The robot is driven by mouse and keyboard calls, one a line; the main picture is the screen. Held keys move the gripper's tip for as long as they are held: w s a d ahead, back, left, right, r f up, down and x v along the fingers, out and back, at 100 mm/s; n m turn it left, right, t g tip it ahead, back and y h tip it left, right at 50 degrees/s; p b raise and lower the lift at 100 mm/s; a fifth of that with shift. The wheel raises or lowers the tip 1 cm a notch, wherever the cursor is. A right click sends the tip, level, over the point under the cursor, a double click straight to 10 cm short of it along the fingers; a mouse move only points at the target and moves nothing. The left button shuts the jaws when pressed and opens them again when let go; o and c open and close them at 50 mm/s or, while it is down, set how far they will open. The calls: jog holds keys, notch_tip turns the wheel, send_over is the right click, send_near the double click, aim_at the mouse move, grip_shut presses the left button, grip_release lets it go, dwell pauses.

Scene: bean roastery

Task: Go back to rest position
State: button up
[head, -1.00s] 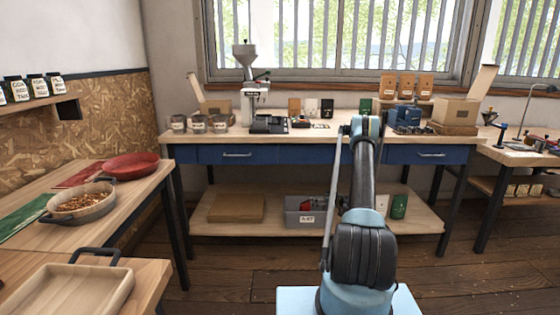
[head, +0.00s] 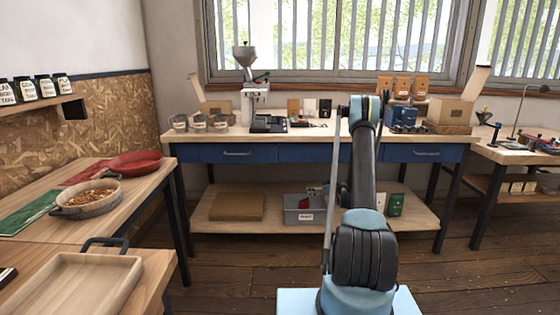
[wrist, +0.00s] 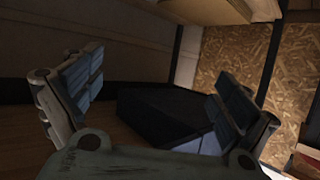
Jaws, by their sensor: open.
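My gripper (wrist: 158,105) is open, with its two padded fingers wide apart in the wrist view and nothing clasped between them. A dark box-like shape (wrist: 165,112) shows beyond and between the fingers; I cannot tell whether they touch it. In the head view my arm reaches forward in the middle. A small part of my gripper (head: 318,190) shows left of the arm, above the grey bin (head: 291,216) on the lower shelf. The arm hides the rest of it. Something red is in or at the bin.
The workbench (head: 277,133) carries a grinder (head: 246,70), tins, a scale and boxes. Its lower shelf (head: 262,228) also holds a flat brown box (head: 237,207). Left tables bear pans and a wooden tray (head: 75,285). A side table (head: 520,158) stands right. The floor (head: 225,275) between is clear.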

jog(key=s+a+r+g, duration=0.2)
jog(key=s+a+r, duration=0.15)
jog(key=r, duration=0.65)
jog(key=s+a+r+m+g+h, duration=0.1)
jog(key=s+a+r+g+h, duration=0.1)
jog(key=s+r, duration=0.8)
jog(key=s+a+r+m+g+h, duration=0.15)
jog(key=s+r, duration=0.45)
jog(key=s, duration=0.7)
jog(key=s+r+m+g+h, duration=0.1)
jog(key=s+m+g+h, duration=0.1)
jog(key=s, duration=1.8)
jog(key=s+d+f+m+h, duration=0.1)
jog(key=s+d+f, duration=0.1)
jog(key=s, duration=0.7)
jog(key=s+d+f+m+g+h, duration=0.1)
jog(key=s+d+f+h, duration=0.1)
jog(key=s, duration=0.8)
notch_tip(320, 180, down, 2)
jog(key=shift+d+f, duration=0.2)
jog(key=shift+d, duration=0.25)
